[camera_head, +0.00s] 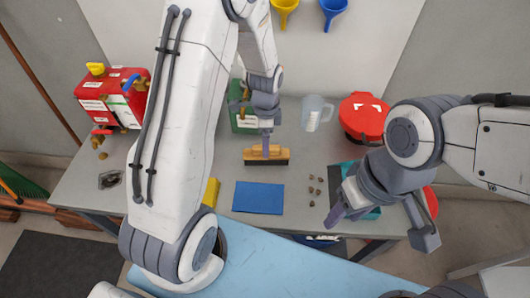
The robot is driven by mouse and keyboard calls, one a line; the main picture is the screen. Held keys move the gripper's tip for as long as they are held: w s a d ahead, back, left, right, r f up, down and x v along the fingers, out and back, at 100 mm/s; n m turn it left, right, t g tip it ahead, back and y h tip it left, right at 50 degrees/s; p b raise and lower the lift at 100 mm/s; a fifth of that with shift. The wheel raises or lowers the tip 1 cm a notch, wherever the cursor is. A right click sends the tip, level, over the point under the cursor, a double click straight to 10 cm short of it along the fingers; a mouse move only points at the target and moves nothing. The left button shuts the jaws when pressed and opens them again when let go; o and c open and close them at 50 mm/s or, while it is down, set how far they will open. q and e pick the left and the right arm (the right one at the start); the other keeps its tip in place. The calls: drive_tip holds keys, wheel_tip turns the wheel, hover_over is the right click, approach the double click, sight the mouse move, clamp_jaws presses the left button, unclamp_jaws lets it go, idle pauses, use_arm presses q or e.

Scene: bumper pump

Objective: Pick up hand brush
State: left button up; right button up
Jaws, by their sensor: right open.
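The hand brush (280,154) lies on the grey table in the middle of the view, with an orange-yellow body and a dark lower edge. My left gripper (266,152) points down at the middle of the brush, its fingers overlapping it in the picture. Whether they touch or hold it is too small to tell. My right gripper (337,214) is open and empty, low over the table's front right part, to the right of the brush.
A blue mat (259,197) lies in front of the brush, with several small brown pieces (311,190) to its right. A red canister (112,97) stands at the left. A clear jug (316,113) and a red round container (363,116) stand at the back right.

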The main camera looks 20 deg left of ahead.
use_arm(q)
drive_tip(key=shift+w+d+f+p, duration=0.1)
drive_tip(key=shift+f+p, duration=0.25)
drive_tip(key=shift+f, duration=0.95)
drive_tip(key=shift+d+f+p, duration=0.1)
drive_tip(key=shift+f+p, duration=0.25)
drive_tip(key=shift+f, duration=0.95)
drive_tip(key=shift+a, duration=0.1)
clamp_jaws()
